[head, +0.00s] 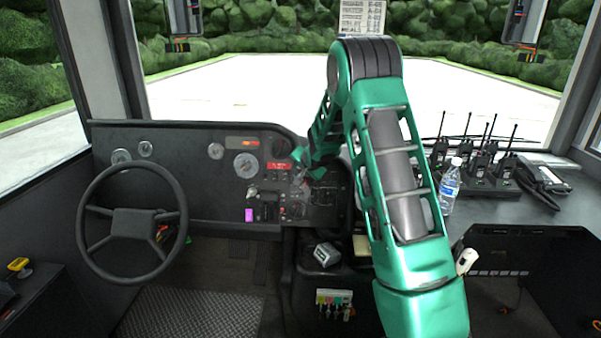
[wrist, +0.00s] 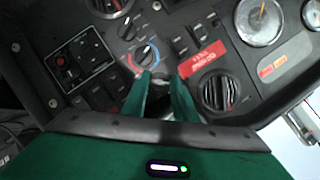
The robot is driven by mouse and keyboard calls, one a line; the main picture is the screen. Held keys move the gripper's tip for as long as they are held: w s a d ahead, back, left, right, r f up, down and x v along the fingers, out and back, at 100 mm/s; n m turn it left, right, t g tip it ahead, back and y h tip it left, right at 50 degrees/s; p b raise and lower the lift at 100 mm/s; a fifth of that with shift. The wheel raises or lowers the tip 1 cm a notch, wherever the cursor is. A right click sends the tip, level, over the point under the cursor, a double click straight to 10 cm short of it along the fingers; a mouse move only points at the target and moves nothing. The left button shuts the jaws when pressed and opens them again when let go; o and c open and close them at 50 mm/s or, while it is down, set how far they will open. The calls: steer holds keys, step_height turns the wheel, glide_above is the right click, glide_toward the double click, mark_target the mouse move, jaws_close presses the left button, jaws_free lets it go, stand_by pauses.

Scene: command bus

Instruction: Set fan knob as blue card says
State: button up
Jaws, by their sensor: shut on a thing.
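My gripper (wrist: 160,82) is at the dashboard panel. In the wrist view its two green fingers stand close together around a small pale knob (wrist: 160,73), which is mostly hidden between them. Just above it is a dial knob with a blue and red arc (wrist: 146,55), and above that another dark knob (wrist: 128,31). I cannot read which of these is the fan knob. In the head view my green arm crosses in front of the panel and hides part of it. I cannot make out a blue card in either view.
The steering wheel (head: 133,224) is at the left. A red label (wrist: 203,58), a round vent (wrist: 216,92) and switches lie close to the fingers. A bottle (head: 450,186) and several radios (head: 478,165) stand on the right. A white lettered sheet (head: 362,18) shows above my arm.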

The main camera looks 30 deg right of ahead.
steer(key=m, duration=0.1)
steer(key=m+t, duration=0.1)
steer(key=m, duration=0.1)
steer(key=m+t, duration=0.1)
steer(key=m, duration=0.1)
steer(key=shift+s+d+f+y, duration=0.25)
steer(key=shift+f+y, duration=0.05)
steer(key=shift+f, duration=0.05)
steer(key=shift+m, duration=0.4)
steer(key=shift+s+f, duration=0.1)
steer(key=shift+f, duration=0.05)
steer(key=o, duration=1.1)
steer(key=shift+a, duration=0.1)
steer(key=shift+r+t, duration=0.2)
steer(key=shift+t, duration=0.1)
